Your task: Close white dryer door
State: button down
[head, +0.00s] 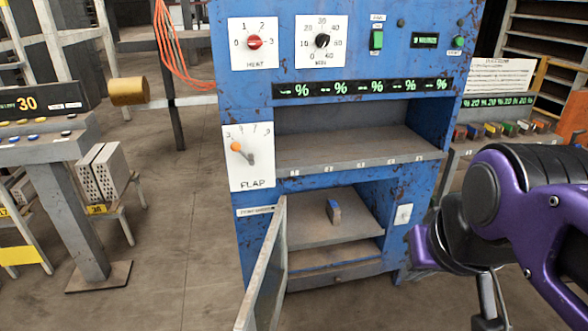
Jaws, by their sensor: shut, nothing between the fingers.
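The dryer is a worn blue cabinet (255,185) in the middle of the head view. Its door (264,277) is a narrow pale grey-white panel, hinged at the left of the lower opening. The door stands open, swung out toward me, and its lower end runs near the bottom edge of the picture. Inside the lower chamber (310,228), a small blue-and-grey block (334,212) sits on the shelf. My gripper (488,312) is at the lower right, beside and in front of the cabinet, shut and empty. It is apart from the door.
The cabinet carries a heat dial (255,43), a second dial (322,41) and a flap lever (243,153). At left, a console (70,185) and a low rack with hollow bricks (102,172) stand on the floor. Floor between console and dryer is clear.

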aim_at(261, 307)
jog(key=k+j+z, duration=0.1)
jog(key=j, duration=0.25)
jog(key=k+j+z, duration=0.1)
jog(key=j, duration=0.3)
jog(key=k+j, duration=0.1)
jog(key=j, duration=0.25)
jog(key=k+j+z, duration=0.15)
jog(key=j, duration=0.25)
jog(key=k+j, duration=0.1)
jog(key=j, duration=0.25)
jog(key=k+j+z, duration=0.1)
jog(key=j, duration=0.25)
jog(key=i+l+u, duration=0.4)
jog(key=l+z, duration=0.3)
jog(key=l, duration=0.7)
jog(key=j+u, duration=0.3)
jog(key=j, duration=0.6)
jog(key=i, duration=0.1)
